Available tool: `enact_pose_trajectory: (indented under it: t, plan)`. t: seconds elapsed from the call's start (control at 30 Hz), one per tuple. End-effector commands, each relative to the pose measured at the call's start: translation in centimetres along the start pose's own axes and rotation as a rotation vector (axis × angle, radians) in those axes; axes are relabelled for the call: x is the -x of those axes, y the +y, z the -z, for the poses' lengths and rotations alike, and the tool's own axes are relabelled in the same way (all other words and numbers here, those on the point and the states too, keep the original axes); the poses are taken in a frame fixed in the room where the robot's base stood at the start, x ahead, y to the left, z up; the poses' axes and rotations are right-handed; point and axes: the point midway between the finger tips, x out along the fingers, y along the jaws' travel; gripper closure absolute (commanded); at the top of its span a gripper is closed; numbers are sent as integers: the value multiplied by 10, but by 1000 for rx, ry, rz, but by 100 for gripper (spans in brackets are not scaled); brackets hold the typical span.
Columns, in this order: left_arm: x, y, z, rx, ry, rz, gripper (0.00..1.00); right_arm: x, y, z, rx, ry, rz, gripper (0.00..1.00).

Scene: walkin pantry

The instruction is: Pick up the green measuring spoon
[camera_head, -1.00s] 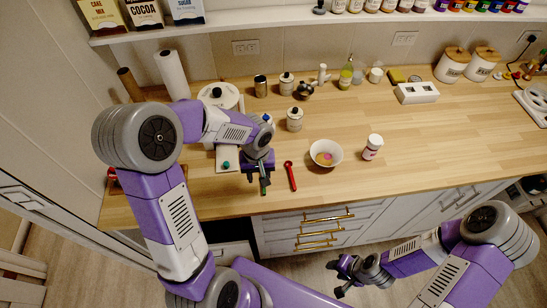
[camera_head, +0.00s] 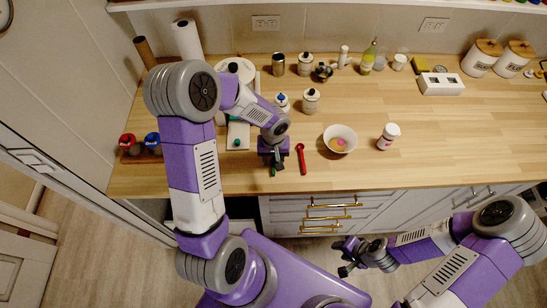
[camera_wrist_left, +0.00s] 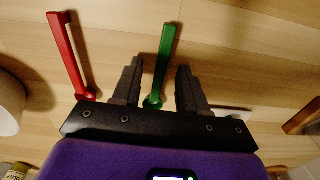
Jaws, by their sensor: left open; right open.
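The green measuring spoon (camera_wrist_left: 165,52) lies on the wooden counter. In the left wrist view its handle points away from me and its bowl end sits between my left gripper's fingers. My left gripper (camera_head: 273,168) is open over it, with a visible gap on both sides of the spoon. In the head view the gripper hides most of the spoon, and only a small green bit (camera_head: 273,173) shows. A red measuring spoon (camera_head: 302,158) lies just to the right; it also shows in the left wrist view (camera_wrist_left: 70,55). My right gripper (camera_head: 347,257) is open and empty, low in front of the cabinets.
A white bowl (camera_head: 339,139) and a small white jar (camera_head: 388,136) stand to the right of the spoons. Canisters, a bottle (camera_head: 369,57) and a white box (camera_head: 441,84) stand farther back. Red and blue-topped jars (camera_head: 128,143) are at the left. The counter's right middle is clear.

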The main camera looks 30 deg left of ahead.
Motion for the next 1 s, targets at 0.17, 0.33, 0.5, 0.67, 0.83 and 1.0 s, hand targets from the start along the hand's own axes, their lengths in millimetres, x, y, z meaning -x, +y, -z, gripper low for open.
enact_pose_trajectory:
  t: [0.17, 0.33, 0.5, 0.67, 0.83, 1.0]
  plan:
    - [0, 0, 0, 0, 0, 0, 74, 0, 0, 0, 0, 0, 0, 57]
    - [0, 0, 0, 0, 0, 0, 100, 0, 0, 0, 0, 0, 0, 57]
    - [0, 0, 0, 0, 0, 0, 100, 0, 0, 0, 0, 0, 0, 57]
    - [4, 0, 0, 0, 2, 0, 100, 1, 0, 0, 0, 0, 0, 57]
    - [29, 0, 1, 1, 5, -2, 100, 5, -2, 0, 0, 0, 0, 57]
    - [65, 0, 1, 1, 5, -2, 100, 10, -4, 0, 0, 0, 0, 57]
